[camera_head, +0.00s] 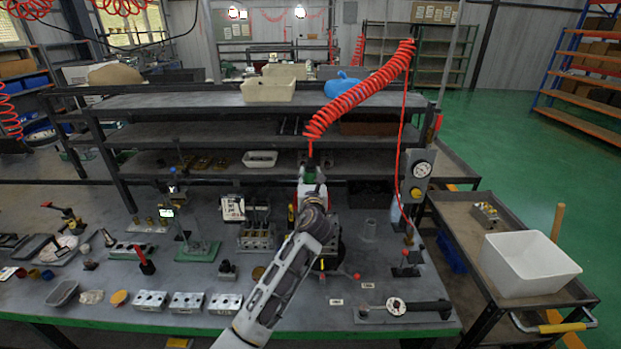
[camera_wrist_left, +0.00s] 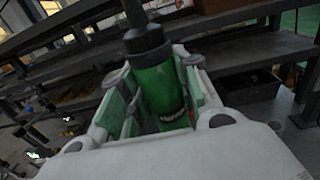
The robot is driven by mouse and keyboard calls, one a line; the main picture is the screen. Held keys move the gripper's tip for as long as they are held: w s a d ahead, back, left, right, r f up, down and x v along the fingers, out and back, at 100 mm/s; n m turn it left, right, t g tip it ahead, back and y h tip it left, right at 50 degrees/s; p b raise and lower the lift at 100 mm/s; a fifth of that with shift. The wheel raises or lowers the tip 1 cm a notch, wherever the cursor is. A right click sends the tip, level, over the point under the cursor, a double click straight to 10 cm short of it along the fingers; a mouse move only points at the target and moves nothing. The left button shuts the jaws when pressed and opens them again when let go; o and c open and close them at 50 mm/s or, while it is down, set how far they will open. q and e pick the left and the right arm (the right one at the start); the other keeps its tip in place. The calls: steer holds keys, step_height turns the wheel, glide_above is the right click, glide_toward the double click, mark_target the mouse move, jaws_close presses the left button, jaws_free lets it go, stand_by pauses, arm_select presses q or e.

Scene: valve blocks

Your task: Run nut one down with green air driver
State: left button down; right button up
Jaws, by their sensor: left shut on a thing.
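The green air driver (camera_wrist_left: 160,85) stands between the pads of my left gripper (camera_wrist_left: 155,112) in the left wrist view, with its dark top pointing up. In the head view, the driver (camera_head: 310,162) shows only as a small green and dark part above my left gripper (camera_head: 311,176), under the red coiled hose (camera_head: 360,90). The left gripper is shut on the driver, above the back of the bench. A valve block with upright dark studs (camera_head: 256,238) stands left of my forearm. I cannot tell which nut is nut one. The driver's lower end is hidden. My right gripper is not in view.
Grey blocks with holes (camera_head: 187,302) line the bench front. A green-based stand (camera_head: 198,250) is left of the studded block. A torque wrench (camera_head: 405,307) lies front right. A gauge (camera_head: 421,170) stands on a post at right. A white bin (camera_head: 528,263) sits on the cart.

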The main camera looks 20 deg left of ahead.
arm_select(q)
steer(key=shift+s+f, duration=0.1)
steer(key=shift+f, duration=1.1)
stand_by(5.0)
steer(key=shift+r, duration=0.4)
stand_by(0.3)
steer(key=shift+r, duration=0.45)
